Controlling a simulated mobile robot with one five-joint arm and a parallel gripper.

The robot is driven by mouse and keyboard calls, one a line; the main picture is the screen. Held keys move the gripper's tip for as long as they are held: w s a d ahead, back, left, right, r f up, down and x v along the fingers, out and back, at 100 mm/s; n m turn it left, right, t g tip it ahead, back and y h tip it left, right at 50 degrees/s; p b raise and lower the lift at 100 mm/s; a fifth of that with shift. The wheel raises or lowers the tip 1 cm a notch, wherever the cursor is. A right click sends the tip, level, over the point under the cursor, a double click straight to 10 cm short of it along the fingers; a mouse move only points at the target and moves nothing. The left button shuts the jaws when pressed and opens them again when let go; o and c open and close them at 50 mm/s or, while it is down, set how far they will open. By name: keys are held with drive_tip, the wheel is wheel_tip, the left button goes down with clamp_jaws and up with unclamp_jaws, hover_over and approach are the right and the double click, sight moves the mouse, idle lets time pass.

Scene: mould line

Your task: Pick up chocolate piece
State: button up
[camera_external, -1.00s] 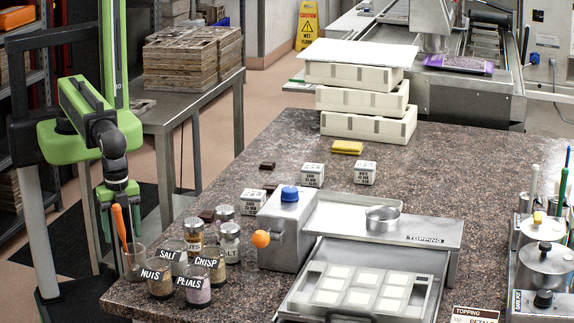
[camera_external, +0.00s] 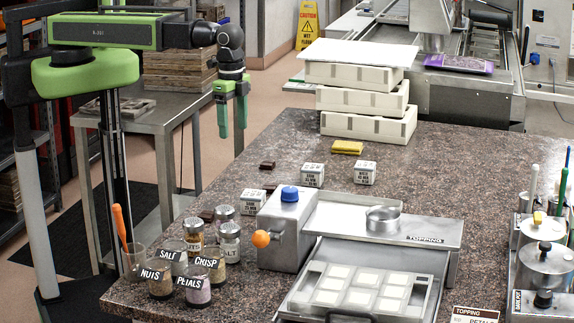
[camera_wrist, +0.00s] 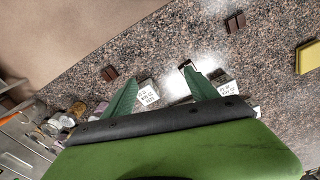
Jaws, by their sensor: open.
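Small dark brown chocolate pieces lie on the granite counter. One chocolate piece (camera_external: 267,166) is near the counter's left edge, another (camera_external: 270,188) is behind a white box, and a third (camera_external: 207,215) is partly hidden by the jars. In the wrist view, one piece (camera_wrist: 235,22) is at the top and one (camera_wrist: 110,73) is left of the fingers. My gripper (camera_external: 232,130) hangs with its green fingers down, open and empty, left of the counter and apart from the pieces. Its fingers (camera_wrist: 161,76) also show in the wrist view.
White labelled boxes (camera_external: 312,174) stand close to the pieces. A yellow sponge (camera_external: 347,147) lies farther back by stacked cream moulds (camera_external: 365,124). Topping jars (camera_external: 197,291) and a steel topping machine (camera_external: 287,236) fill the front. A steel side table (camera_external: 160,118) stands at left.

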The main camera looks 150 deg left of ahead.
drive_tip(key=s+a+n, duration=0.3)
drive_tip(key=s+a, duration=1)
drive_tip(key=a, duration=0.4)
drive_tip(key=b, duration=1.2)
hover_over(267, 163)
wheel_tip(267, 163, down, 12)
drive_tip(key=f+b, duration=0.5)
drive_tip(key=shift+s+a+f+b, duration=0.2)
drive_tip(key=shift+f+b, duration=0.2)
drive_tip(key=shift+r, duration=0.2)
drive_tip(key=c, duration=1.4)
